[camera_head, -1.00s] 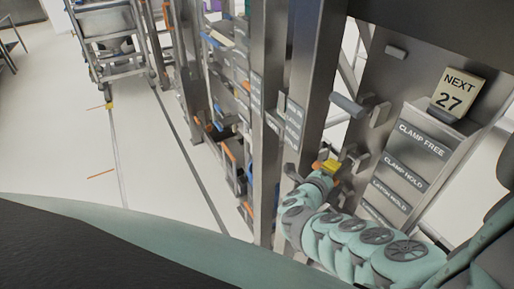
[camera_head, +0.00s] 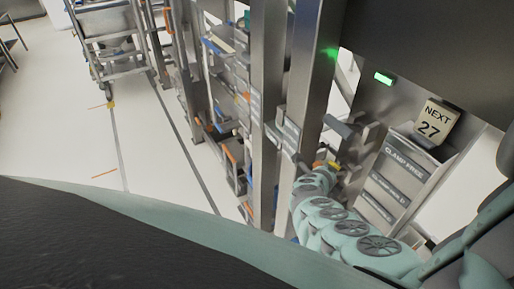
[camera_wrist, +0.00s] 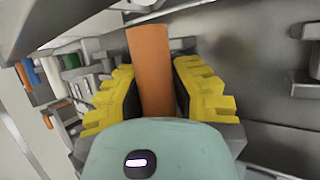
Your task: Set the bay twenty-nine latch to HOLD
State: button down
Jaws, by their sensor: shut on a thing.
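My gripper (camera_wrist: 155,88) shows in the wrist view with its yellow ribbed fingers on both sides of an orange handle (camera_wrist: 149,50), shut on it. The handle stands nearly upright in that picture; its lower end is hidden behind my wrist. In the head view my gripper (camera_head: 328,166) is at the panel side of the rack, and the handle is mostly hidden there. A sign (camera_head: 435,121) reads "NEXT 27". Below it a label plate (camera_head: 404,160) reads "CLAMP FREE"; the lower labels are hard to read. No bay twenty-nine marking is legible.
A small lamp (camera_head: 384,78) on the panel glows green. Steel posts (camera_head: 312,80) stand just left of my gripper. Grey bars (camera_head: 340,126) project near it. A metal cart (camera_head: 108,40) stands at the back left. The pale floor (camera_head: 60,120) on the left is clear.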

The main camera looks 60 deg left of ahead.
jog(key=shift+s, duration=0.15)
jog(key=c, duration=0.7)
grip_release()
jog(key=shift+o, duration=0.2)
jog(key=shift+a+r, duration=0.1)
jog(key=shift+s+r, duration=0.3)
jog(key=shift+s, duration=0.15)
jog(key=shift+s+d+r, duration=0.2)
jog(key=shift+s+d, duration=0.25)
jog(key=shift+s, duration=0.15)
jog(key=v, duration=0.9)
jog(key=shift+s, duration=0.15)
jog(key=shift+d+r, duration=0.1)
